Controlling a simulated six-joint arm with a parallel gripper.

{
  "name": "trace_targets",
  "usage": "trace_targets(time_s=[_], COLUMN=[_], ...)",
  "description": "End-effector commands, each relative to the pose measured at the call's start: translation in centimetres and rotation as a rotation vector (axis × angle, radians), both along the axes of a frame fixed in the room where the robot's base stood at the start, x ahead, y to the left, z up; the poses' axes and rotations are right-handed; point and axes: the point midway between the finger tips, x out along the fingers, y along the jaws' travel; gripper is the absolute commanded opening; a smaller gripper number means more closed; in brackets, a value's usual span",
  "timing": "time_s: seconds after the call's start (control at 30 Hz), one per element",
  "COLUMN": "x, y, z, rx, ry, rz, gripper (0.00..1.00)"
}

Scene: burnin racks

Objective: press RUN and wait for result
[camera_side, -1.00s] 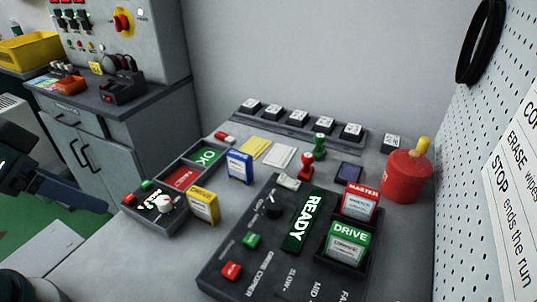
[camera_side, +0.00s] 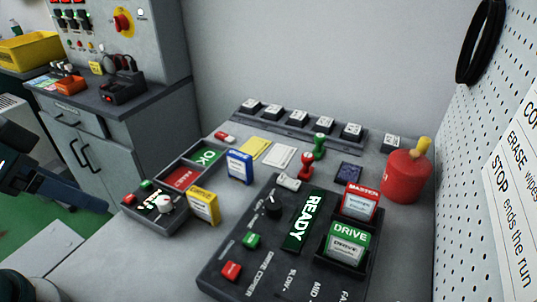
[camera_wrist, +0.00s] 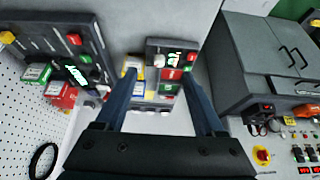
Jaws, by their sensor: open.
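The dark copier console (camera_side: 225,275) stands at the front of the bench, with a lit READY screen (camera_side: 303,221), a green button (camera_side: 251,241), a red button (camera_side: 231,271) and a knob. The RUN lettering is too small to read. My gripper (camera_wrist: 158,70) is open and empty, above and apart from the tester; its dark finger shows at the side view's left edge.
Yellow (camera_side: 204,206) and blue (camera_side: 239,166) cartridges stand beside the tester. Red and green stamps, a red canister (camera_side: 406,176) and a rack of several dark blocks (camera_side: 295,125) stand behind. A pegboard (camera_side: 480,200) bounds the right. The bench's front left is bare.

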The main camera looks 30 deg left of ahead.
Motion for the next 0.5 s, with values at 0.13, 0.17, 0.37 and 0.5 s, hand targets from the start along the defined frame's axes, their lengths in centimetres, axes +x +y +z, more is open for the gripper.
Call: trace_targets(time_s=[0.13, 0.17, 0.37, 0.5], x=[0.00, 0.00, 0.00, 0.00], y=[0.00, 0.00, 0.00, 0.00], z=[0.00, 0.00, 0.00, 0.00], rx=[0.000, 0.000, 0.000, 0.000], ry=[0.000, 0.000, 0.000, 0.000], rz=[0.000, 0.000, 0.000, 0.000], gripper=[0.71, 0.71, 0.29, 0.00])
